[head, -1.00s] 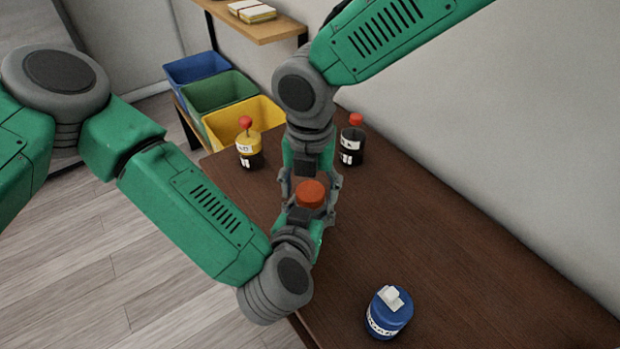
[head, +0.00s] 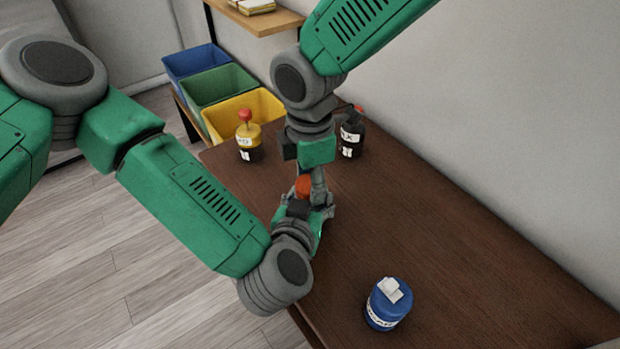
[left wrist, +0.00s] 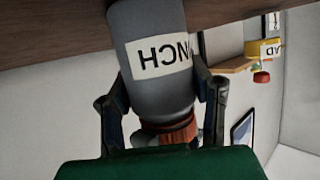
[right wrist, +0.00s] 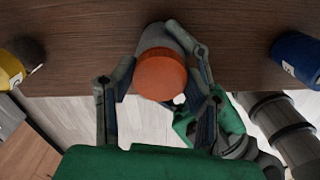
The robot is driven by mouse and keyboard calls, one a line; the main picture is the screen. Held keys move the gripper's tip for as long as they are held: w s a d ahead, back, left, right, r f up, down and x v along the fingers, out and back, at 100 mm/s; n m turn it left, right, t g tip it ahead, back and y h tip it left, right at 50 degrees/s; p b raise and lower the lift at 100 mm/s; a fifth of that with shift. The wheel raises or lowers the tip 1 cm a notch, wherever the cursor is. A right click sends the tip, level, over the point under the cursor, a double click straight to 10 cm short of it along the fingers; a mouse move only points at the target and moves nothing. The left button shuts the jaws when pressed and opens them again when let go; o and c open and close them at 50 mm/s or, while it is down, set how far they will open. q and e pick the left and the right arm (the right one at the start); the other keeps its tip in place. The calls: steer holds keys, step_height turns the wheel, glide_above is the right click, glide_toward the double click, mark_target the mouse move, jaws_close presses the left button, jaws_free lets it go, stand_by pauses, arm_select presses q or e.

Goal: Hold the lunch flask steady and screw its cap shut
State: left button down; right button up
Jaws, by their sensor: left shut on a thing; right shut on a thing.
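The lunch flask is a grey cylinder (left wrist: 152,22) with a white label ending in "NCH", upside down in the left wrist view. Its orange cap (head: 303,186) sits on top and shows from above in the right wrist view (right wrist: 161,75). My left gripper (head: 312,212) is shut around the flask's body, one finger on each side. My right gripper (head: 312,184) comes from above and is shut on the cap, with its fingers at either side (right wrist: 165,78). The arms hide most of the flask in the head view, and the cap's thread cannot be seen.
On the brown table (head: 450,240) stand a yellow-and-black bottle (head: 249,142), a dark bottle (head: 350,140) partly behind my right arm, and a blue jar (head: 387,305) at front right. Blue, green and yellow bins (head: 240,105) stand beyond the table's far end.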

steer(key=shift+a+m, duration=0.1)
steer(key=shift+m, duration=0.5)
steer(key=o, duration=1.3)
steer(key=shift+r, duration=2.3)
steer(key=shift+c, duration=0.6)
